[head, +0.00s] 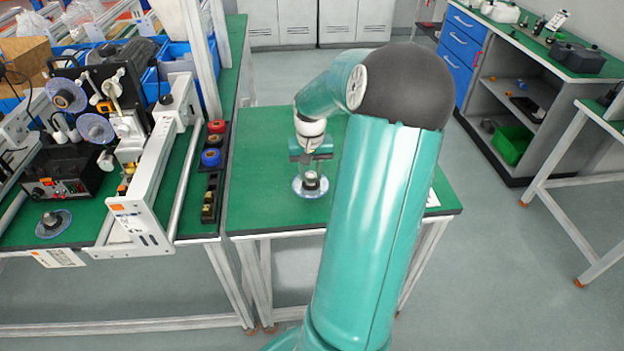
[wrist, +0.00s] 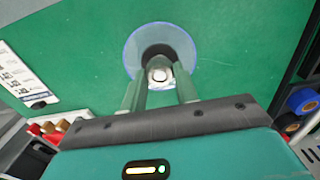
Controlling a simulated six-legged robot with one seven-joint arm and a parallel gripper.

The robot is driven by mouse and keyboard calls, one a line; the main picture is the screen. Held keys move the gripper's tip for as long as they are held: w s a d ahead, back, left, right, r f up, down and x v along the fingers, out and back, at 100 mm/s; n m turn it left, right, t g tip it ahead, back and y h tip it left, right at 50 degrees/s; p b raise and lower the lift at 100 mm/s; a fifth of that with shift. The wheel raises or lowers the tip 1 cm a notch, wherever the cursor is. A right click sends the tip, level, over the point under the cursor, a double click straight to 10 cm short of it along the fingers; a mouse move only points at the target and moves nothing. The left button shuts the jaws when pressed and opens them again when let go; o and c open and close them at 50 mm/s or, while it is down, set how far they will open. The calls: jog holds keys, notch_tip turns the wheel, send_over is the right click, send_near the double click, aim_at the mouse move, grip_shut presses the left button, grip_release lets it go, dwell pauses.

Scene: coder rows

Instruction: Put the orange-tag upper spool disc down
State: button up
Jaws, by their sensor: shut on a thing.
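A clear, blue-rimmed spool disc (head: 300,190) with a dark hub is under my gripper (head: 311,176), over the green table top in the middle. In the wrist view the disc (wrist: 133,50) lies flat beyond the fingertips, with a dark ring and a pale hub centre. My gripper (wrist: 161,85) is shut on the hub, with one finger on each side. I cannot tell whether the disc touches the table or hangs just above it. No orange tag shows on the disc.
The green table (head: 260,150) is mostly clear around the disc. A white card (wrist: 22,75) lies near one edge. At left stands a coder machine (head: 115,100) with orange tags and two spool discs. A black tray (head: 212,175) with coloured rolls borders the table.

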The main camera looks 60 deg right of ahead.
aim_at(312, 174)
jog(key=f, duration=0.3)
jog(key=shift+s+d+f, duration=0.1)
jog(key=shift+d+f, duration=0.15)
jog(key=shift+f, duration=0.1)
jog(key=o, duration=1.1)
